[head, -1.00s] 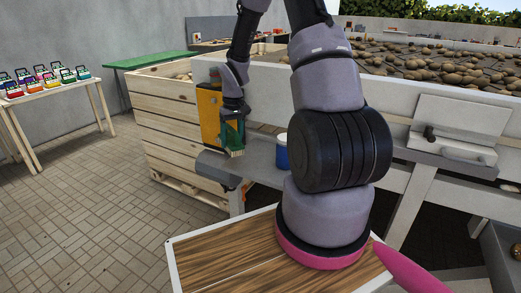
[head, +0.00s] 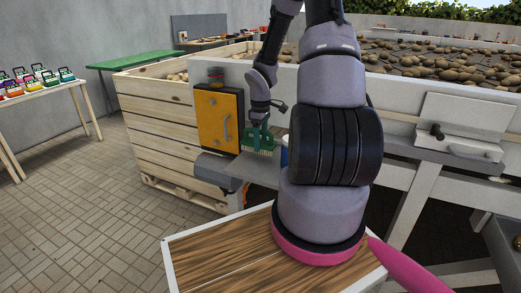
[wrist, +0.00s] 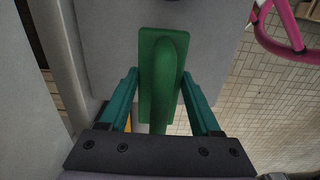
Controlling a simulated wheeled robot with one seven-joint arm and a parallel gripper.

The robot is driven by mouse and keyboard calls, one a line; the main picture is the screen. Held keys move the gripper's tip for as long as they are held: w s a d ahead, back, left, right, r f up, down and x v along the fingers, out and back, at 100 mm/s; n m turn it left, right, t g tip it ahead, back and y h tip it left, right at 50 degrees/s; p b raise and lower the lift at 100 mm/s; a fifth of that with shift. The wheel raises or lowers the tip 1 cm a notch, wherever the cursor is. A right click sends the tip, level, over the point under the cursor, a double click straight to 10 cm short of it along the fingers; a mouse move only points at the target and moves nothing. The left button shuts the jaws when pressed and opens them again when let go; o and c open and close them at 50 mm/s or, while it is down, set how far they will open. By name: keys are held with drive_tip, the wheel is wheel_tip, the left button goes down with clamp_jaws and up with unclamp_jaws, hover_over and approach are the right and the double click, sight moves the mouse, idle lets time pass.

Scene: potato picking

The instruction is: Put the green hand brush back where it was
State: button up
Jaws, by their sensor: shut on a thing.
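The green hand brush (head: 260,143) is in my gripper, bristles down, over the grey ledge at the side of the potato table. In the wrist view the brush (wrist: 162,45) shows its green back and handle, upright in the picture between the two teal fingers. My gripper (wrist: 160,76) is shut on it. In the head view my gripper (head: 257,128) is just right of the orange box. I cannot tell whether the bristles touch the grey ledge (head: 262,173).
An orange box (head: 219,118) with a handle is fixed left of the brush. A blue container (head: 284,157) is mostly hidden behind my arm. A wooden crate (head: 165,130) stands to the left. The paved floor (head: 90,220) at the left is clear.

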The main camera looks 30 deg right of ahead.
sight(261, 142)
drive_tip(key=shift+f, duration=1.6)
drive_tip(key=shift+f, duration=0.15)
drive_tip(key=o, duration=1.2)
